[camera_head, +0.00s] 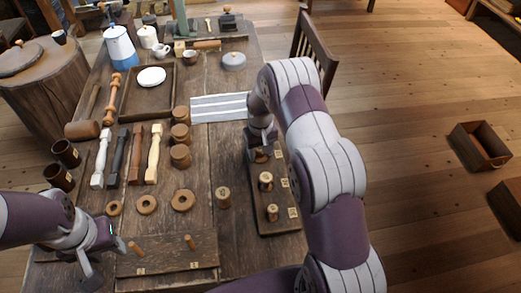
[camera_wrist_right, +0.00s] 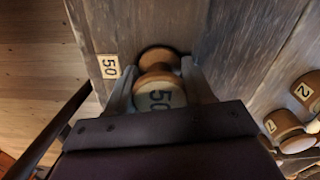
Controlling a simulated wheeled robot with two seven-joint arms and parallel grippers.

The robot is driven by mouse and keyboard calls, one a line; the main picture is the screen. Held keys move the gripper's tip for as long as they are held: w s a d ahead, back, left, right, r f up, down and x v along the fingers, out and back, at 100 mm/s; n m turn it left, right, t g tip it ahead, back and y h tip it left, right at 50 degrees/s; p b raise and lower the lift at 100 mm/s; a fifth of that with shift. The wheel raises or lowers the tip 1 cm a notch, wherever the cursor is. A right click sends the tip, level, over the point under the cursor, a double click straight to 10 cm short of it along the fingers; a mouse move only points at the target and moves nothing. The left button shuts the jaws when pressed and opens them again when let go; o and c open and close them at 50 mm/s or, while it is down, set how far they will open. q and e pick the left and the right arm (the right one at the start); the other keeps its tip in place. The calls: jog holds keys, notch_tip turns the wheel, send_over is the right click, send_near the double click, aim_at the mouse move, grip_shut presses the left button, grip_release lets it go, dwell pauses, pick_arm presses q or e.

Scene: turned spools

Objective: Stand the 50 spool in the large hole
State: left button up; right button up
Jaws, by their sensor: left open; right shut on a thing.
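The 50 spool (camera_wrist_right: 158,98) is light wood, with "50" on its top face. My right gripper (camera_wrist_right: 157,90) is shut on it, one finger on each side. In the head view my right gripper (camera_head: 262,148) is over the far end of the dark board (camera_head: 284,222), and the spool (camera_head: 262,157) is mostly hidden. In the right wrist view the spool's lower end is at a dark round hole (camera_wrist_right: 160,50) next to a "50" label (camera_wrist_right: 109,66). I cannot tell how far it is in. My left gripper (camera_head: 104,262) is open and empty at the front left.
Two spools (camera_head: 265,181) (camera_head: 272,212) stand on the same board nearer the front. Another spool (camera_head: 223,197) stands on the table left of it. Wooden rings (camera_head: 182,201), turned legs (camera_head: 136,155) and a striped cloth (camera_head: 218,107) lie to the left.

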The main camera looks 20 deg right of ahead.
jog(key=shift+s+f, duration=0.15)
jog(key=shift+f, duration=0.05)
jog(key=o, duration=1.1)
jog(key=shift+a+f, duration=0.1)
jog(key=shift+o, duration=0.7)
jog(key=shift+s, duration=0.1)
jog(key=shift+r+p, duration=0.3)
jog(key=shift+r, duration=0.05)
jog(key=shift+o, duration=1.1)
jog(key=r+p, duration=0.3)
jog(key=r, duration=0.2)
jog(key=r+p, duration=0.4)
jog(key=shift+w+r, duration=0.2)
jog(key=shift+r, duration=0.15)
jog(key=shift+f, duration=0.1)
jog(key=shift+w, duration=0.1)
